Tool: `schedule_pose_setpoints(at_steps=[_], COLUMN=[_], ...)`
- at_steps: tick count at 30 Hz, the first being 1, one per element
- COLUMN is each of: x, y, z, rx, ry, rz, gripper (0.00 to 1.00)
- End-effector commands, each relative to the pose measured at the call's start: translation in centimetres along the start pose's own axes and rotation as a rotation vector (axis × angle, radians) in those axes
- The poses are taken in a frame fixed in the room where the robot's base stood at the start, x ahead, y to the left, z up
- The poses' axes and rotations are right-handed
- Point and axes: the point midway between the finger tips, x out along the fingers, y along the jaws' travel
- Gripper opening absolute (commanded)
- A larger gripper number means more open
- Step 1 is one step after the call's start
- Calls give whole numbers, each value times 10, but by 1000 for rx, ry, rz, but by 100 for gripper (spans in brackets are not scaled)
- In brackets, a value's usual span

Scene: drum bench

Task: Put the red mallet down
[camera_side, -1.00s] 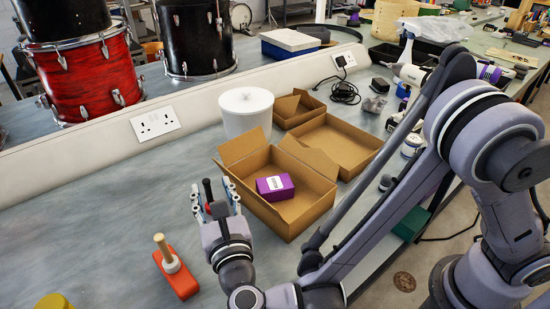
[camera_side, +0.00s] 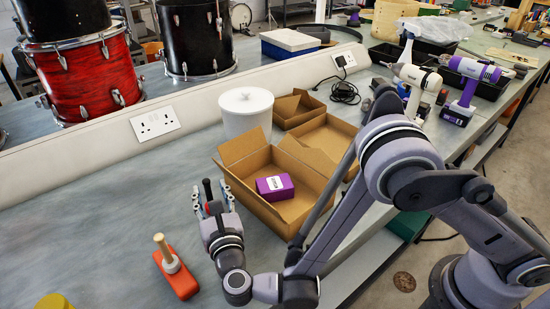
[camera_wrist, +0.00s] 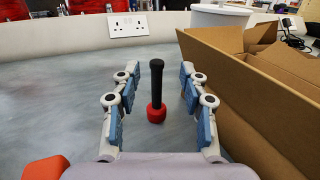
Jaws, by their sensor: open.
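A small red mallet (camera_wrist: 156,113) with a black handle stands upright, head down, on the grey bench in the wrist view. My gripper (camera_wrist: 158,72) is open, with one blue-padded finger on each side of the handle. Clear gaps show on both sides in the wrist view. In the side view my gripper (camera_side: 212,198) is low over the bench, left of the open cardboard box. A second, orange-red mallet-like block (camera_side: 178,276) with a wooden handle stands nearer the camera.
The open cardboard box (camera_side: 304,224) holding a purple carton (camera_side: 275,187) is close to my gripper's right side. A white canister (camera_side: 247,113) stands behind. A yellow object (camera_side: 53,302) is at the lower left. The bench to the left is clear.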

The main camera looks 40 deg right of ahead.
Motion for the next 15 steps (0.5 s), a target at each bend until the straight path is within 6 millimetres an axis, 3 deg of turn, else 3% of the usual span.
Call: schedule_pose_setpoints(at_steps=[9, 15], x=[41, 46], y=[4, 4], z=[2, 2], rx=[0, 0], ry=[0, 0], rz=[-2, 0], gripper=[44, 44])
